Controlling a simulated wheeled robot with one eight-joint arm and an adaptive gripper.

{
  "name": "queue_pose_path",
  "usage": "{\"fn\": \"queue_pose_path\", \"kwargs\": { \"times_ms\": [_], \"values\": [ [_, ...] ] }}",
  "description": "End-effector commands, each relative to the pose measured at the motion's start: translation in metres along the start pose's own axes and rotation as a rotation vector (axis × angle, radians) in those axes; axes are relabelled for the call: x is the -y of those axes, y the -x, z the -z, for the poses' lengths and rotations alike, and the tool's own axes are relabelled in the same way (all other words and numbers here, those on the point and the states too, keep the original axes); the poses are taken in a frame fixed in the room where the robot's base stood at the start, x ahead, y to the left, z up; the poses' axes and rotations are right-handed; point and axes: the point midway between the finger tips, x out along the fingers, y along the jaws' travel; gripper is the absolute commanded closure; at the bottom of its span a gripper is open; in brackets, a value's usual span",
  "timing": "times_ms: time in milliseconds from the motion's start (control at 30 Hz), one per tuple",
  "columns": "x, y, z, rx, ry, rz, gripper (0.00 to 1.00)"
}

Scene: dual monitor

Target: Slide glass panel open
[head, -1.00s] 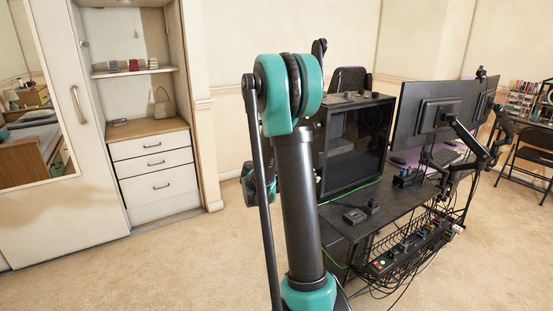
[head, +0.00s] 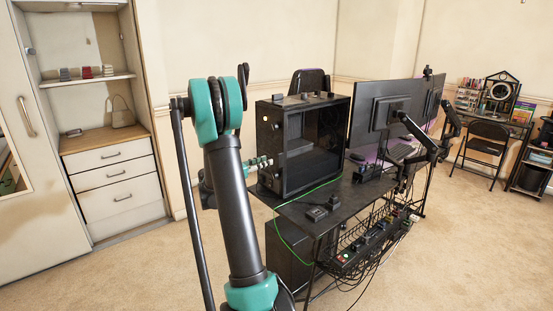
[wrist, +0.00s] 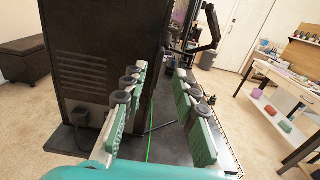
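A black computer case (head: 264,135) stands on the dark desk in the head view. The dark glass panel (head: 316,140) covers its side facing right and looks closed. The case's vented back (wrist: 110,55) fills the left of the wrist view, where the glass side cannot be made out. My gripper (head: 262,163) is just left of the case in the head view, partly hidden behind my own arm. In the wrist view my gripper (wrist: 162,75) is open and empty, its green-padded fingers apart, close to the case's back edge. I cannot tell whether it touches the case.
Two monitors (head: 385,115) on a black arm stand right of the case. A small black box (head: 317,213) lies on the desk (head: 290,207). A green cable (head: 300,193) runs past the case. A wire cable tray (head: 365,245) hangs below the desk edge. Carpet (head: 440,260) is clear at right.

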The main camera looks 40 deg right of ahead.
Motion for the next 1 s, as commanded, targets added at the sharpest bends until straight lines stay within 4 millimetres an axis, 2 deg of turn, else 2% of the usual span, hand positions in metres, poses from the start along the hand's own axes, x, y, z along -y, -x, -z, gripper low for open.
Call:
{"fn": "queue_pose_path", "kwargs": {
  "times_ms": [33, 200, 400, 800, 867, 1000],
  "values": [
    [0.001, -0.012, 0.0, 0.0, 0.0, 0.005, 0.72],
    [0.001, -0.042, 0.0, 0.0, 0.0, 0.003, 0.72],
    [0.001, -0.065, 0.0, 0.0, -0.001, 0.002, 0.72],
    [0.0, -0.073, 0.0, 0.0, -0.001, 0.0, 0.72],
    [0.0, -0.072, 0.0, 0.0, -0.001, 0.0, 0.77],
    [0.0, -0.072, 0.0, 0.0, -0.001, 0.0, 0.94]
  ]
}}
